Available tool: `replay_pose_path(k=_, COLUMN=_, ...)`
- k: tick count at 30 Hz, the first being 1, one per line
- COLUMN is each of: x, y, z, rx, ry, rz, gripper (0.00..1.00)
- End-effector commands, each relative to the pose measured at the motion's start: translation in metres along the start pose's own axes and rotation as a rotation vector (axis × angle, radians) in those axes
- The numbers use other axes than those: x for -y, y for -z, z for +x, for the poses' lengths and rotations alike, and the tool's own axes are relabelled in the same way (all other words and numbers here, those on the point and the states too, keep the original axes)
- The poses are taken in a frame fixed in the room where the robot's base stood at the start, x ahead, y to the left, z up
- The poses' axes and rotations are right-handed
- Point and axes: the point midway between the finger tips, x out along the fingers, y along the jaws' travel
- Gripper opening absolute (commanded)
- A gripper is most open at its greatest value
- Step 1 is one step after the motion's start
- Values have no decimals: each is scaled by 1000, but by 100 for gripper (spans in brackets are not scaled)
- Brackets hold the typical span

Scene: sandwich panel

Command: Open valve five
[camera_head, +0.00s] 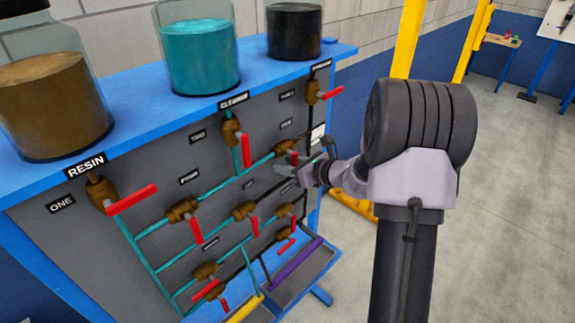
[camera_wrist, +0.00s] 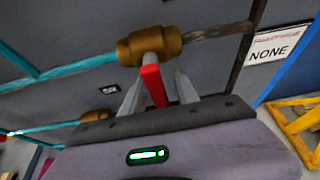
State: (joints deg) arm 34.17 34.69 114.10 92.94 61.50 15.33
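A brass valve (camera_head: 287,148) with a red handle (camera_head: 293,158) sits on a pipe at the panel's right part. A small label (camera_head: 286,125) above it is too small to read surely. My gripper (camera_head: 290,172) is at this valve. In the wrist view the valve body (camera_wrist: 148,46) is ahead, and its red handle (camera_wrist: 153,85) points toward me. The two fingers of my gripper (camera_wrist: 158,92) stand open on either side of the handle, with a gap visible on each side. The handle's lower end is hidden behind the gripper body.
Several other red-handled valves surround it, including one by label ONE (camera_head: 60,203) and one below (camera_wrist: 95,115). Jars of brown (camera_head: 55,105), teal (camera_head: 200,58) and dark (camera_head: 294,32) liquid stand on the blue shelf. Yellow posts (camera_head: 408,38) stand behind; the floor at right is clear.

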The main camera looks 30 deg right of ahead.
Motion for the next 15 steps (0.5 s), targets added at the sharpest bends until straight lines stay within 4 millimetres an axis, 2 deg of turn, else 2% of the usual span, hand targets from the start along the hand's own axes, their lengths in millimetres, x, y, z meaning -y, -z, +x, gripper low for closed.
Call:
replay_pose_path(k=1, x=0, y=0, z=0, rx=0, ry=0, rz=0, gripper=32)
replay_pose_path(k=6, x=0, y=0, z=0, rx=0, ry=0, rz=0, gripper=0)
replay_pose_path(k=15, x=0, y=0, z=0, rx=0, ry=0, rz=0, gripper=0)
